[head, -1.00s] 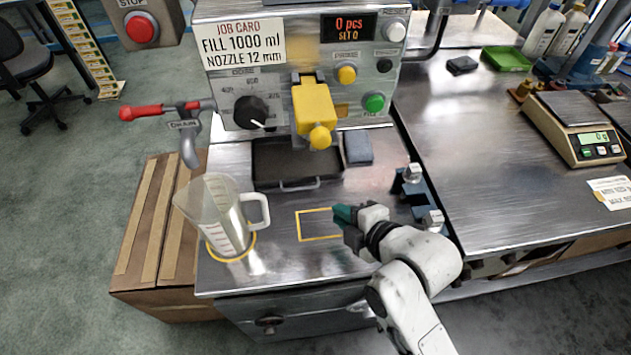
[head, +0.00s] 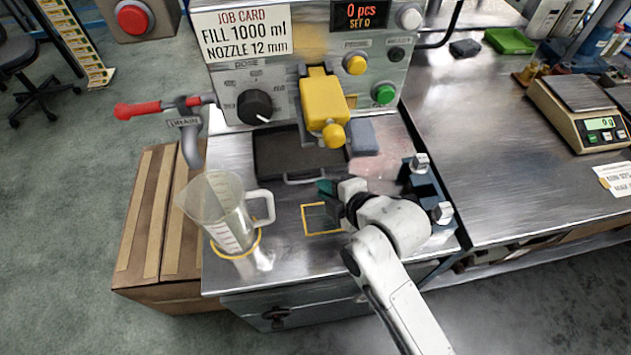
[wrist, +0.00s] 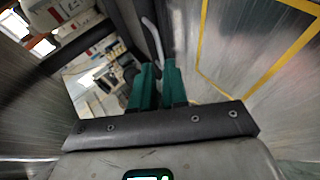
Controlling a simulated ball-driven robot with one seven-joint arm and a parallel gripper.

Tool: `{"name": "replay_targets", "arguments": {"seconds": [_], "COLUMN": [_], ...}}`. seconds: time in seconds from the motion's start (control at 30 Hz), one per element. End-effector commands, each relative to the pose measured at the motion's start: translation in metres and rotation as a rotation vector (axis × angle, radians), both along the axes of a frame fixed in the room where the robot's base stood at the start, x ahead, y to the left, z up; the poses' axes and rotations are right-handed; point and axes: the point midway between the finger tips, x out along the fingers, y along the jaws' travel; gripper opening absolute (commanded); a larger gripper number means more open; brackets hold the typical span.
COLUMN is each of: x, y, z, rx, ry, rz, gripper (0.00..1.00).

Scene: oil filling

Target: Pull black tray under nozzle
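The black tray (head: 275,157) lies flat on the steel bench, below and left of the yellow nozzle (head: 323,105). Its grey bar handle (head: 300,180) faces the bench front. My gripper (head: 326,187) has teal fingers and is at the right end of this handle in the head view. In the wrist view the two fingers of my gripper (wrist: 159,66) are close together, and the pale handle bar (wrist: 152,38) runs down towards their tips. I cannot tell whether they touch or grip it.
A clear measuring jug (head: 222,212) stands on a yellow ring at the left front. A yellow square outline (head: 322,233) marks bare bench below my gripper. A grey block (head: 363,138) is right of the tray. Blue fixtures with metal knobs (head: 420,163) stand further right.

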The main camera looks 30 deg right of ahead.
Motion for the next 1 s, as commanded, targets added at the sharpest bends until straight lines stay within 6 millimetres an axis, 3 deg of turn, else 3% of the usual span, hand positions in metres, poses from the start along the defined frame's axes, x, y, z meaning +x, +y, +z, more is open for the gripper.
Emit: {"name": "replay_targets", "arguments": {"seconds": [0.2,0.4,0.83,1.0], "x": [0.032,0.049,0.055,0.054], "y": [0.005,0.008,0.009,0.009], "z": [-0.019,-0.030,-0.034,-0.034], "rx": [0.000,0.000,0.000,0.000], "ry": [0.000,0.000,0.000,0.001], "rz": [0.000,0.000,0.000,0.000], "gripper": [0.13,0.13,0.13,0.00]}}
